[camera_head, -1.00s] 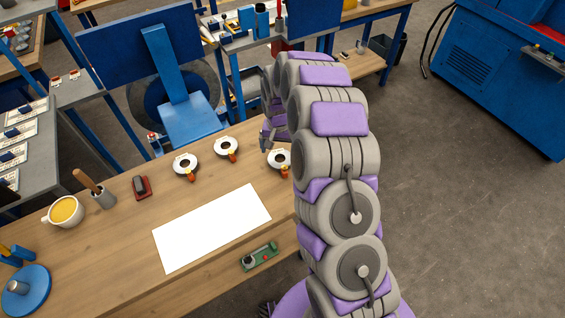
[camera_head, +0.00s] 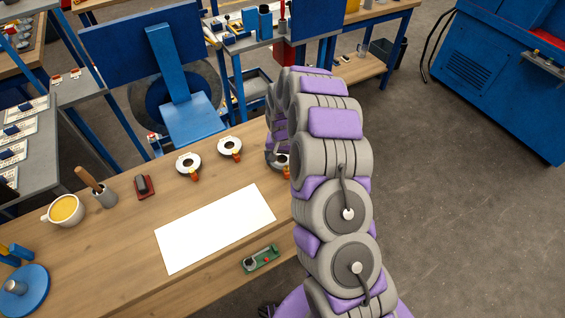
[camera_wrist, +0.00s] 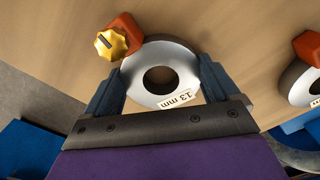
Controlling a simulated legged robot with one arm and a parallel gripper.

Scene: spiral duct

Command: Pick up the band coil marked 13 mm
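The band coil marked 13 mm (camera_wrist: 184,64) is a flat pale ring with a dark hole and a white label. An orange clip with a yellow knob (camera_wrist: 112,42) is at its edge. In the wrist view my gripper (camera_wrist: 160,68) has its two dark fingers spread, one on each side of the coil; I cannot tell whether they touch it. In the head view my gripper (camera_head: 276,158) is down at the table's right end and largely covers this coil. Two similar coils (camera_head: 188,163) (camera_head: 230,148) lie to its left.
The wooden table (camera_head: 110,250) also holds a white sheet (camera_head: 215,228), a green board (camera_head: 261,258), a dark red block (camera_head: 143,187), a mug (camera_head: 64,210) and a holder (camera_head: 103,195). In the wrist view another coil (camera_wrist: 298,85) lies to the right.

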